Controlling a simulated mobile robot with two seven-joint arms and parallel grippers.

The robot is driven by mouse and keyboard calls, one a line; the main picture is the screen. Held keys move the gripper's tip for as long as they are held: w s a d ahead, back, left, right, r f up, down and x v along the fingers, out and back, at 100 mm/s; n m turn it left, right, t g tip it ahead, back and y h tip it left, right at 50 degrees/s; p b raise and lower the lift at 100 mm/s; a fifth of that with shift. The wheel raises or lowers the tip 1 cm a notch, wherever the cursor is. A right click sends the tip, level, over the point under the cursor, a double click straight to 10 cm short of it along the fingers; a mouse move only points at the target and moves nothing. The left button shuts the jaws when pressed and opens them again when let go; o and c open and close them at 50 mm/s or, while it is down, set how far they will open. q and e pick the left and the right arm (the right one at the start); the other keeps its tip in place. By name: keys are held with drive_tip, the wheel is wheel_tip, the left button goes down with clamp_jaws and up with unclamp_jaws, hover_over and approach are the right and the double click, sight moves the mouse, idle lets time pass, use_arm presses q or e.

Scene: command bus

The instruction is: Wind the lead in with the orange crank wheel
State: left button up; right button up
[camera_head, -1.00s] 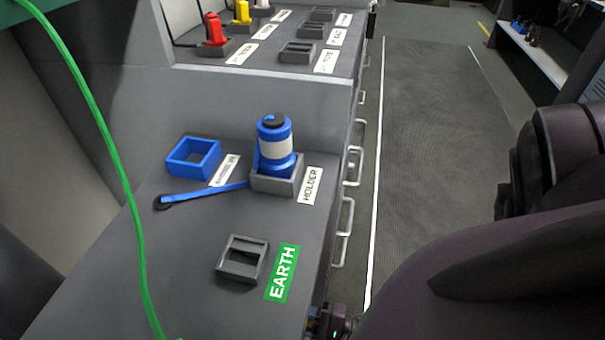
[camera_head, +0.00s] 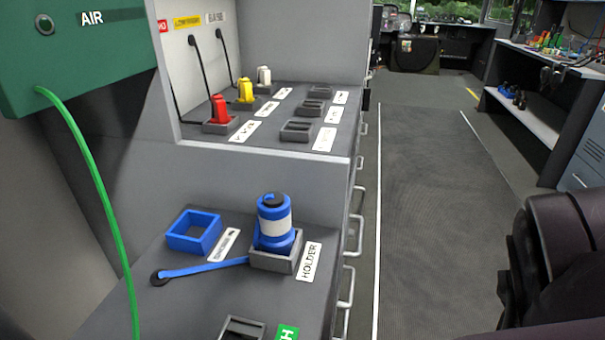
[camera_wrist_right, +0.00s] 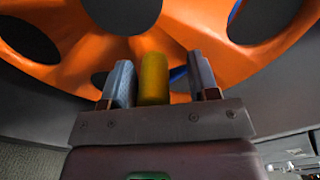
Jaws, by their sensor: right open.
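In the right wrist view the orange crank wheel (camera_wrist_right: 215,30) fills the top, with dark openings between its spokes. A yellow handle (camera_wrist_right: 154,78) stands between the two fingers of my right gripper (camera_wrist_right: 161,80). The fingers are apart, with the handle closer to the left finger; whether either touches it I cannot tell. In the head view a green lead (camera_head: 92,185) hangs from a green box (camera_head: 85,55) marked AIR and runs down past the bottom edge. The wheel and both grippers are out of the head view.
A blue cylinder (camera_head: 274,228) stands in a grey holder (camera_head: 287,262), with a blue strap beside it. An empty blue square frame (camera_head: 193,232) sits to its left. Red, yellow and white plugs stand on the shelf behind. An open aisle (camera_head: 425,200) runs along the right.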

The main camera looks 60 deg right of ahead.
wheel_tip(320, 180, up, 11)
drive_tip(key=p, duration=0.4)
drive_tip(key=shift+w+f, duration=0.15)
drive_tip(key=shift+w, duration=0.1)
drive_tip(key=o, duration=0.5)
drive_tip(key=r+p, duration=0.1)
drive_tip(key=r, duration=0.1)
drive_tip(key=r+p, duration=0.1)
drive_tip(key=r, duration=0.1)
drive_tip(key=w+r, duration=0.1)
drive_tip(key=r, duration=0.1)
drive_tip(key=shift+a+p, duration=0.1)
drive_tip(key=shift+p, duration=0.3)
drive_tip(key=r, duration=0.1)
drive_tip(key=s+r+p, duration=0.1)
drive_tip(key=r, duration=0.1)
drive_tip(key=shift+d+r, duration=0.1)
drive_tip(key=shift+d, duration=0.1)
drive_tip(key=c, duration=0.5)
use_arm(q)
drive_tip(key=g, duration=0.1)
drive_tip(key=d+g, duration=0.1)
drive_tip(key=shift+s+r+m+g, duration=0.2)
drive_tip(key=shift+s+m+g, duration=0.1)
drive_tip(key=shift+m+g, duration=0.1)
use_arm(e)
drive_tip(key=shift+s+f, duration=0.25)
drive_tip(key=shift+s, duration=0.05)
drive_tip(key=shift+f, duration=0.1)
